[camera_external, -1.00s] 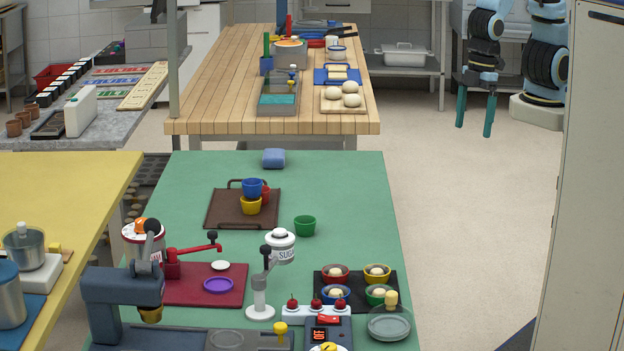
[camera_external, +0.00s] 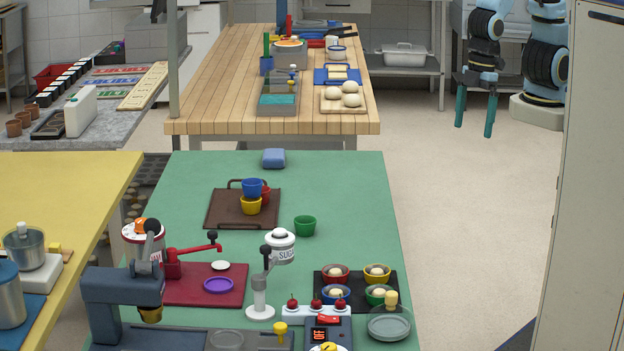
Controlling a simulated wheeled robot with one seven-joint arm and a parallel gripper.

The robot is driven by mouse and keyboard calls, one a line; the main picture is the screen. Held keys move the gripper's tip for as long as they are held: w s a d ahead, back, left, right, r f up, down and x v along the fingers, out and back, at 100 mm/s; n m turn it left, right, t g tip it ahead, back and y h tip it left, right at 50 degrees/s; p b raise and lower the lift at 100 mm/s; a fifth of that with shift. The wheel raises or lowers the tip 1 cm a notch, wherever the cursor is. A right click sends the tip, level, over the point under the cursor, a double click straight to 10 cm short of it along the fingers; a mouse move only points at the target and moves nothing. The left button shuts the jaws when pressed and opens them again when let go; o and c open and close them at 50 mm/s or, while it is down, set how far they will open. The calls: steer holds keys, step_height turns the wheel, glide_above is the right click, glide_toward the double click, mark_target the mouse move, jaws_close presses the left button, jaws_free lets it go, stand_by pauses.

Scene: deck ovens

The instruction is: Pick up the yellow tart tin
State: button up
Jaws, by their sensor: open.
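A yellow tin (camera_external: 251,206) sits on a brown tray (camera_external: 222,210) on the green table. A blue tin (camera_external: 251,187) rests on or over its top, and a red tin (camera_external: 266,193) shows partly behind them. The yellow tin's upper part is partly hidden by the blue one. Another yellow tin (camera_external: 377,271) stands on a black mat at the right with a pale lump in it. My gripper (camera_external: 475,114) is open and empty. It hangs fingers down over the floor at the upper right, far from both yellow tins.
A green tin (camera_external: 305,225) stands alone right of the brown tray. A wooden table (camera_external: 215,90) stands behind. Open floor lies right of both tables.

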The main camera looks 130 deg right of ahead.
steer(key=w+a+f+t+b, duration=0.1)
steer(key=w+f+t+b, duration=0.5)
steer(key=w+f+b, duration=0.7)
steer(key=m+t+h+b, duration=0.1)
steer(key=t+h+b, duration=0.2)
steer(key=t+b, duration=0.4)
glide_toward(383, 269)
steer(key=a+f+t, duration=0.1)
steer(key=p+x, duration=0.2)
steer(key=x, duration=0.3)
steer(key=shift+w+r, duration=0.1)
steer(key=shift+w, duration=0.05)
steer(key=p+x, duration=0.1)
steer(key=x, duration=0.1)
steer(key=p+x, duration=0.1)
steer(key=x, duration=0.1)
steer(key=shift+w+d+r+p, duration=0.1)
steer(key=shift+d+r+p, duration=0.15)
steer(key=shift+r+p, duration=0.1)
steer(key=shift+w+d+f, duration=0.1)
steer(key=shift+w+f, duration=0.15)
steer(key=shift+w, duration=0.3)
steer(key=shift+c, duration=0.4)
steer(key=c, duration=1.3)
steer(key=shift+r, duration=0.1)
